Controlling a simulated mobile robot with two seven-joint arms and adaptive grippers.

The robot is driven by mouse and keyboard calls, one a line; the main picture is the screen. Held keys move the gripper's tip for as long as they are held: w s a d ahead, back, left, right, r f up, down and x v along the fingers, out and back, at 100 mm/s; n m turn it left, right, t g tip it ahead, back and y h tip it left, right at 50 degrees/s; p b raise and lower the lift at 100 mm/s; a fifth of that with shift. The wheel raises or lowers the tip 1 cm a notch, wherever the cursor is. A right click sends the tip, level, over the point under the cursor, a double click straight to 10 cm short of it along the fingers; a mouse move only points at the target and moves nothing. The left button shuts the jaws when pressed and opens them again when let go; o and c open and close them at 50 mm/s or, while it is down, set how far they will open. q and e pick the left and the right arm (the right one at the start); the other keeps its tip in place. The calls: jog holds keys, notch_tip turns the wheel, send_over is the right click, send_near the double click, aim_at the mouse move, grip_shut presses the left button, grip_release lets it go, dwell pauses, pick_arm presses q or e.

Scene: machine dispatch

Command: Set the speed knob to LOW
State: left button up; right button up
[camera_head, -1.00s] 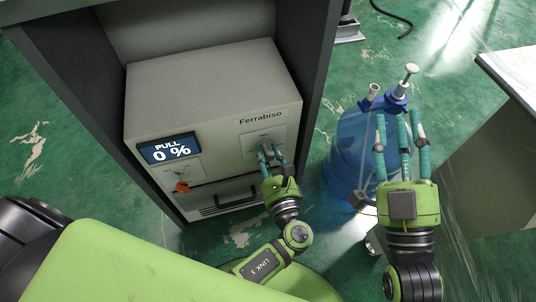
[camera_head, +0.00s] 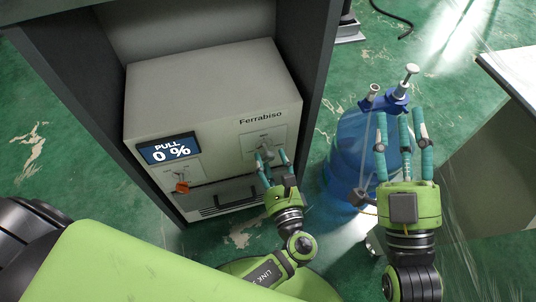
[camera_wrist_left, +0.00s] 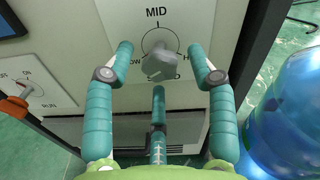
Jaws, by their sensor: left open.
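The grey speed knob (camera_wrist_left: 160,62) sits on a white dial plate (camera_wrist_left: 180,18) marked MID at the top, LOW at the left and a partly hidden H label at the right. The exact way the knob points is hard to tell. My left gripper (camera_head: 271,158) is open, its teal fingers just in front of the knob and spread around it in the wrist view, apparently not touching. In the head view the fingers partly hide the knob (camera_head: 266,149). My right gripper (camera_head: 403,118) is open and empty, in front of a blue bottle.
The grey Ferrabiso machine (camera_head: 210,90) stands in a dark cabinet. Its display (camera_head: 169,149) reads PULL 0 %. An orange-red switch (camera_head: 182,187) is below the display, also left in the wrist view. The blue bottle (camera_head: 350,150) stands right of the cabinet.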

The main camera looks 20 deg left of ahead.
pick_arm(q)
jog(key=shift+v, duration=2.5)
